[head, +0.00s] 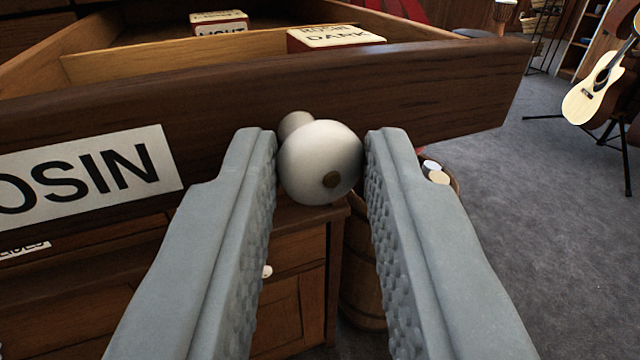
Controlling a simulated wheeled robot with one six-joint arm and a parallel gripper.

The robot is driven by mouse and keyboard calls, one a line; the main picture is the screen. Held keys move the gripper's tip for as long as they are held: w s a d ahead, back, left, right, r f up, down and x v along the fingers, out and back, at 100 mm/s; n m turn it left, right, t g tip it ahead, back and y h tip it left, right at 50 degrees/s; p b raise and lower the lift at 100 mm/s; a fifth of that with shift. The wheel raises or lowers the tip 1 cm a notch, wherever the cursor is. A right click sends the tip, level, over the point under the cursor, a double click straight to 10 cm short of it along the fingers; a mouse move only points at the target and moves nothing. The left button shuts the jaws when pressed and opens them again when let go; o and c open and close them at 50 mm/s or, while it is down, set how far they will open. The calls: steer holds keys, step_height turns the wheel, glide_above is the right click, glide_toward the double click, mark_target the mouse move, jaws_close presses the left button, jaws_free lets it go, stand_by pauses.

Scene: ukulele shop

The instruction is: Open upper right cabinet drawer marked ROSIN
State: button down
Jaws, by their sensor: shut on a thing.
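The ROSIN drawer (430,98) of the dark wood cabinet (335,232) is pulled out, and I see into it from above its front. Its white label (90,175) reads "OSIN" at the left, with the first letter cut off by the picture edge. A round white knob (320,155) sits on the drawer front. My gripper (321,150) is shut on the knob, one grey finger on each side. Inside the drawer, a box marked DARK (335,38) lies near the front and another box marked LIGHT (220,22) lies behind a wooden divider (190,52).
A lower drawer with a small white knob (267,271) is below. A wooden barrel (362,275) stands by the cabinet's right side. A guitar (598,88) on a black stand is at the right. Grey carpet (530,220) is open between them.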

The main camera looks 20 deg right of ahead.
steer(key=c, duration=1.3)
jaws_free()
steer(key=shift+d, duration=0.1)
steer(key=shift+o, duration=0.2)
steer(key=v, duration=1.7)
steer(key=shift+s, duration=0.2)
steer(key=s+a+r+n+y, duration=0.2)
steer(key=s+a+r+y, duration=0.1)
steer(key=s+a+r, duration=0.4)
steer(key=s+a+r+n+y, duration=0.2)
steer(key=s+a+r+y, duration=0.1)
steer(key=s+a+r, duration=0.4)
steer(key=a+r, duration=0.3)
steer(key=a, duration=0.1)
steer(key=shift+a+t, duration=0.25)
steer(key=shift+t, duration=0.05)
